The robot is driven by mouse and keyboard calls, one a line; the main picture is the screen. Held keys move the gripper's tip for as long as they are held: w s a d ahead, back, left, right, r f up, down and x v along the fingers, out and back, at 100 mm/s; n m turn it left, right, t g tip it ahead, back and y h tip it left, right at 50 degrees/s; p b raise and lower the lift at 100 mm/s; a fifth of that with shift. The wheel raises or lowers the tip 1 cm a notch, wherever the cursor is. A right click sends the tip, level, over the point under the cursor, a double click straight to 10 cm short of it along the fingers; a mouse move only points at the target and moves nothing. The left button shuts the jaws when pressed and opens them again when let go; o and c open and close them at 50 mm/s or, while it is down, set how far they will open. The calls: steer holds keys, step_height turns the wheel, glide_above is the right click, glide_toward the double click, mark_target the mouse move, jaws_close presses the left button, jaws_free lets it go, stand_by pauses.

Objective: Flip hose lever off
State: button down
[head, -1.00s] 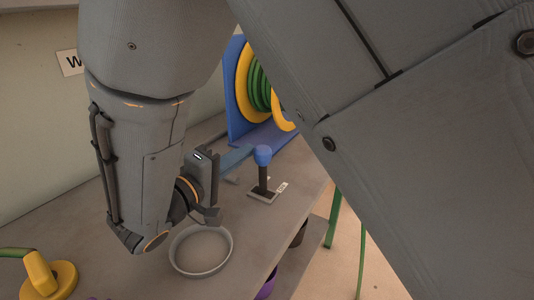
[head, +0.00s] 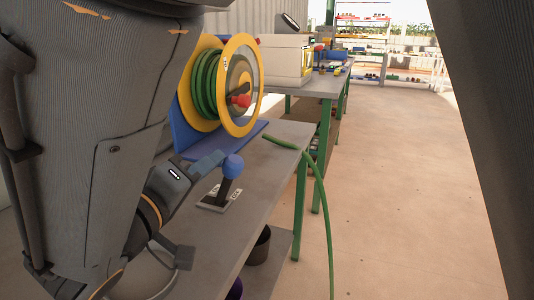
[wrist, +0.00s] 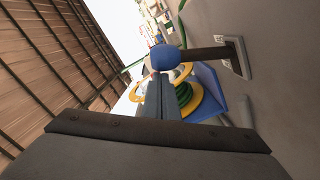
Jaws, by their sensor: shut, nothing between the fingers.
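The hose lever has a round blue knob (head: 232,166) on a dark stem (head: 224,190), rising from a small base plate (head: 214,204) on the bench. It leans slightly right in the head view. White labels lie by the plate; one (head: 236,194) is too small to read surely. My gripper (head: 214,159) is shut and empty, its tips close beside the knob's left side. In the wrist view the shut fingers (wrist: 160,85) point just below the knob (wrist: 165,57), with the stem (wrist: 208,54) running right to its plate. I cannot tell whether they touch.
Behind the lever stands a hose reel (head: 205,85) with yellow rims and green hose on a blue stand (head: 188,140). A green hose (head: 320,190) hangs over the bench's (head: 262,180) right edge. Open floor (head: 390,190) lies right.

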steer(key=shift+d+f, duration=0.15)
steer(key=shift+d, duration=0.2)
step_height(320, 180, up, 10)
steer(key=shift+a+p, duration=0.3)
steer(key=shift+p, duration=0.1)
